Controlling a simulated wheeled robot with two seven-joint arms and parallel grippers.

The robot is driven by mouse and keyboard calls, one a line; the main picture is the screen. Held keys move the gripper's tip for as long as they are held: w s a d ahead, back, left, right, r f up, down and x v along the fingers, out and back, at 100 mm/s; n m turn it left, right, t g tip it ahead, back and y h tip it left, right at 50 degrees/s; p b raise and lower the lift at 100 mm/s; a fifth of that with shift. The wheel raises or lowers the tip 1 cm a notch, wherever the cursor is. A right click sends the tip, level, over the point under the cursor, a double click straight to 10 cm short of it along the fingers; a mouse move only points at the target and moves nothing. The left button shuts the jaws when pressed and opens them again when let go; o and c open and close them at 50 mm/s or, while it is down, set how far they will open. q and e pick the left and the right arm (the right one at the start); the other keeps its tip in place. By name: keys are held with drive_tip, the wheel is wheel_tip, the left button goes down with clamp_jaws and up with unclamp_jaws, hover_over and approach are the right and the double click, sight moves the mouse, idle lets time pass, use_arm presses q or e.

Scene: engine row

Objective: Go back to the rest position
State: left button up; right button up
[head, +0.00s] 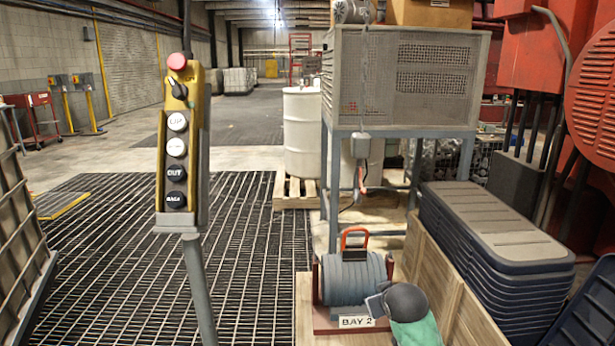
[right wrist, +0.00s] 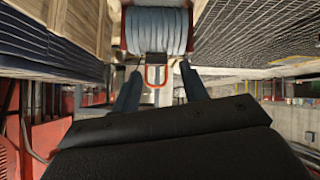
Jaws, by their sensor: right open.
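My right gripper (head: 374,303) is low at the front in the head view, just right of a ribbed grey-blue drum (head: 354,281) with an orange handle (head: 353,236). Its dark body hides part of the drum's base. In the right wrist view the two fingers of this gripper (right wrist: 160,72) stand apart, with nothing held between them. The drum (right wrist: 157,30) and its handle (right wrist: 148,80) show beyond the fingers. Whether the gripper touches the drum cannot be told. My left gripper is in neither view.
A yellow button pendant (head: 174,150) on a grey post stands at left centre. Stacked dark lids (head: 490,230) and a wooden crate side (head: 440,275) stand close on the right. Grating floor (head: 260,240) lies open left of the drum.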

use_arm(q)
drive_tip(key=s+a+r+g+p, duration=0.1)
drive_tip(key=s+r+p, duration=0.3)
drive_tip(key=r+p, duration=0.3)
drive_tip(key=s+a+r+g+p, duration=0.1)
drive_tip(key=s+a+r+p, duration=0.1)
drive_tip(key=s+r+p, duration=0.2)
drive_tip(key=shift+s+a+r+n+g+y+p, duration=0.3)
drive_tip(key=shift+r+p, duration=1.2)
drive_tip(key=shift+p, duration=1.35)
use_arm(e)
drive_tip(key=s+a+f+g, duration=0.1)
drive_tip(key=s+f+g, duration=0.1)
drive_tip(key=s, duration=1.2)
drive_tip(key=s+a+f+g+y, duration=0.1)
drive_tip(key=s+a+g, duration=0.1)
drive_tip(key=s, duration=1.3)
drive_tip(key=s+a+f+m+g, duration=0.1)
drive_tip(key=s+a+f+g, duration=0.1)
drive_tip(key=s, duration=1.3)
drive_tip(key=shift+s+a+f+g, duration=0.2)
drive_tip(key=shift+f+g, duration=0.1)
drive_tip(key=shift+g, duration=0.6)
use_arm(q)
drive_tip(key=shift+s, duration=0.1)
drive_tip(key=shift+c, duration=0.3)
